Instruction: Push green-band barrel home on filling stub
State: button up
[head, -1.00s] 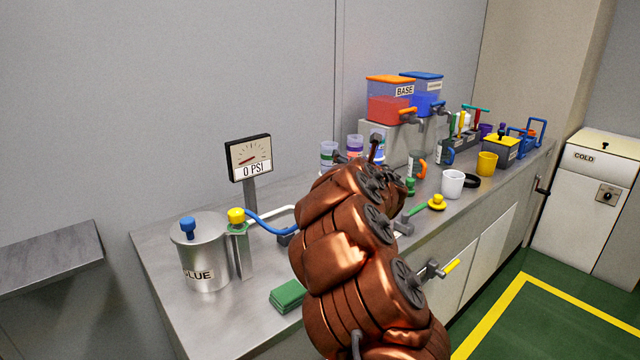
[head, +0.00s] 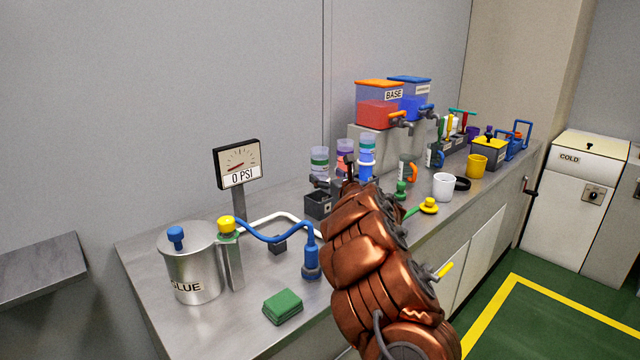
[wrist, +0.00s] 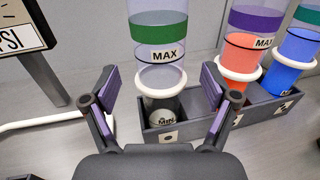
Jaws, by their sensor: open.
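The green-band barrel (wrist: 158,48) is clear, with a MAX mark and a white collar. It stands upright in a slot of the dark rack (wrist: 185,134) in the wrist view, and its lower part shows a MIN mark. It also shows in the head view (head: 320,160). My gripper (wrist: 160,85) is open, with one finger to each side of the barrel in the picture. The fingers look empty, and I see no clear contact. In the head view my own arm hides most of the gripper. I cannot make out the filling stub for certain.
A purple-band barrel (wrist: 252,40) and a blue-liquid barrel (wrist: 295,55) stand close on the right in the rack. A white tube (wrist: 40,122) lies left. The gauge (head: 238,163) reads 0 PSI. A blue hose nozzle (head: 311,262) and green block (head: 283,307) are on the front counter.

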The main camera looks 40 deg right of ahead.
jog(key=shift+p+x, duration=0.65)
jog(key=shift+x, duration=1.6)
jog(key=c, duration=1.4)
jog(key=shift+o, duration=0.2)
